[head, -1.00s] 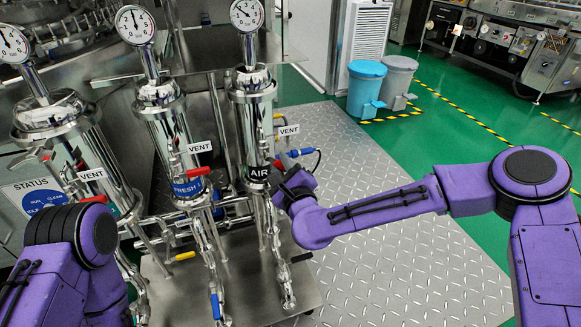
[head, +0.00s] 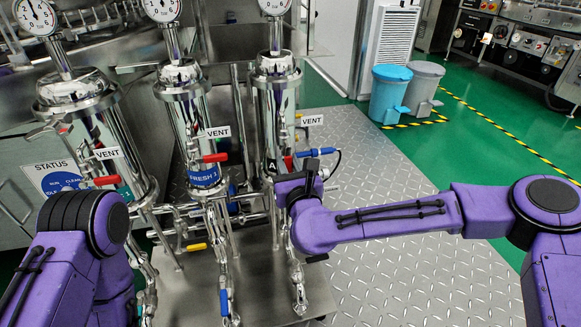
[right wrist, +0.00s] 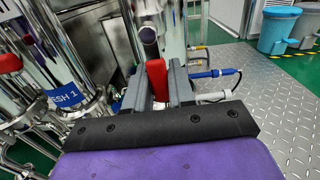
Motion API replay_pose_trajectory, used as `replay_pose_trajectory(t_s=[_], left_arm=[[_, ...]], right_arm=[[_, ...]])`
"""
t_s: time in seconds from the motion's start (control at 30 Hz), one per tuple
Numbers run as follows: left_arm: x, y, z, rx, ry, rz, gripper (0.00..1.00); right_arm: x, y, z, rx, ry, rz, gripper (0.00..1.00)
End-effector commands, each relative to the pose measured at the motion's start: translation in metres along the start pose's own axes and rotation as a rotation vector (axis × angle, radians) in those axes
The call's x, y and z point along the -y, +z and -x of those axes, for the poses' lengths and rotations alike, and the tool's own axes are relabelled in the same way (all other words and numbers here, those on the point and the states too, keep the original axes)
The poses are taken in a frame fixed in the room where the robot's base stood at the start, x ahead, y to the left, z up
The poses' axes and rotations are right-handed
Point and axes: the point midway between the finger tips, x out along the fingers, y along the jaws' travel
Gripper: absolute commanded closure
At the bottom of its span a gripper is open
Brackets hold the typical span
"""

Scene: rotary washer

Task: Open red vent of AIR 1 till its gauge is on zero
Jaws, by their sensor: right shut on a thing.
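The AIR housing (head: 272,110) is the rightmost of three steel cylinders in the head view. Its gauge (head: 275,6) is cut by the top edge, so I cannot read the needle. A white VENT tag (head: 312,120) sits beside it. Its red vent handle (head: 288,163) shows partly above my right gripper (head: 293,181), which covers the AIR label. In the right wrist view, the red handle (right wrist: 157,78) stands between the fingers of my right gripper (right wrist: 156,92), which is shut on it. My left arm is at the lower left; its gripper is out of sight.
FRESH 1 housing (head: 190,125) with its red handle (head: 216,157) stands left of AIR, and another housing (head: 90,125) stands farther left. A blue connector (head: 316,152) with a cable is close right of my gripper. Pipes run below. The metal floor (head: 390,270) at right is clear.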

Motion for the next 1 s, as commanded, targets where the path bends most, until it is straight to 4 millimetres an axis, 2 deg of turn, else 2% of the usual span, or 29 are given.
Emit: replay_pose_trajectory(t_s=[0.6,0.63,0.67,0.7,1.0], left_arm=[[0.0007,0.003,-0.0016,0.022,0.001,-0.02,0.57],[0.0007,0.0029,-0.0016,0.022,0.0,-0.019,0.57],[0.0007,0.0029,-0.0016,0.022,0.0,-0.019,0.57],[0.0007,0.0029,-0.0016,0.022,0.001,-0.019,0.57],[0.0008,0.0023,-0.0004,0.017,0.0,-0.015,0.57]], right_arm=[[-0.0034,-0.0013,0.0007,-0.003,0.003,-0.041,1.0],[-0.0034,-0.0013,0.0007,-0.003,0.003,-0.041,0.7],[-0.0035,-0.0013,0.0007,-0.003,0.003,-0.041,0.6],[-0.0034,-0.0012,0.0007,-0.003,0.003,-0.04,0.55],[-0.0026,0.0001,0.0028,-0.002,0.002,-0.039,0.55]])
